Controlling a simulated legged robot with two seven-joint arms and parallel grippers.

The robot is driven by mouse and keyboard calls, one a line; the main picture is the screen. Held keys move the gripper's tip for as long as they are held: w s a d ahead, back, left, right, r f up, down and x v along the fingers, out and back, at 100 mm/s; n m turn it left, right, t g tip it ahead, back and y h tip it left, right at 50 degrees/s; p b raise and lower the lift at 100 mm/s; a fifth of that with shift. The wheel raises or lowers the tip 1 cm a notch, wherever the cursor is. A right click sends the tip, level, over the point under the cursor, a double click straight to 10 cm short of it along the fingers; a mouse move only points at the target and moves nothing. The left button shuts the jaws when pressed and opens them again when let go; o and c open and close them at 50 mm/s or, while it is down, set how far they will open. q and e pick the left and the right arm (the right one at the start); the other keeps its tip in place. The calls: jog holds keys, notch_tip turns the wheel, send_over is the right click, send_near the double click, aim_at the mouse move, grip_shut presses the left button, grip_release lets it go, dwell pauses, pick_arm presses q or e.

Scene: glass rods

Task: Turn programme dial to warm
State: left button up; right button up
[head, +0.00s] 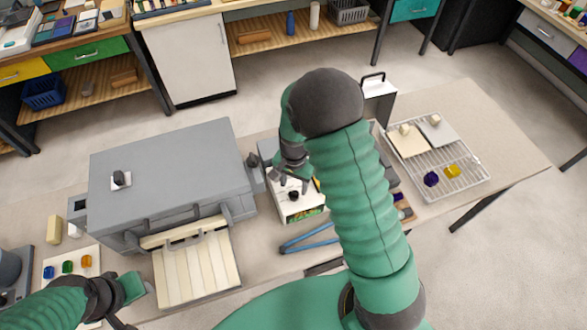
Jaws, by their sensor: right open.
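A small white-topped box (300,208) stands on the table right of the large grey case. A dark round knob (293,195) sits on its top; no dial markings are readable. My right gripper (291,178) points down just above and behind this knob, open; whether its fingers touch it, I cannot tell. Another dark knob (120,178) sits on a white plate on top of the grey case (175,165). Which knob is the programme dial is not clear. My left gripper (138,292) is low at the left, near the table's front; its jaws are unclear.
A cream ribbed tray (198,270) lies before the grey case. Blue tongs (308,240) lie in front of the white-topped box. A wire rack (455,185) with pale blocks, a purple piece and a yellow piece is at the right. My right arm hides the table's middle.

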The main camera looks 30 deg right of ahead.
notch_tip(320, 180, up, 14)
jog(key=b, duration=0.1)
jog(key=shift+w, duration=0.15)
jog(key=shift+f, duration=0.15)
jog(key=n+t+b, duration=0.1)
jog(key=n+b, duration=0.4)
send_near(293, 192)
jog(key=s+a+r, duration=0.2)
jog(key=s+a, duration=0.1)
jog(key=s+a+f+n+t+b, duration=0.1)
jog(key=s+a+f+n+b, duration=0.1)
jog(key=s+a+f+n, duration=0.2)
jog(key=s+a+n, duration=0.1)
jog(key=s+n, duration=0.1)
jog(key=shift+f+n+t+b, duration=0.3)
jog(key=shift+n+b, duration=0.05)
jog(key=shift+n, duration=0.05)
jog(key=shift+d, duration=0.1)
jog(key=shift+d+f, duration=0.1)
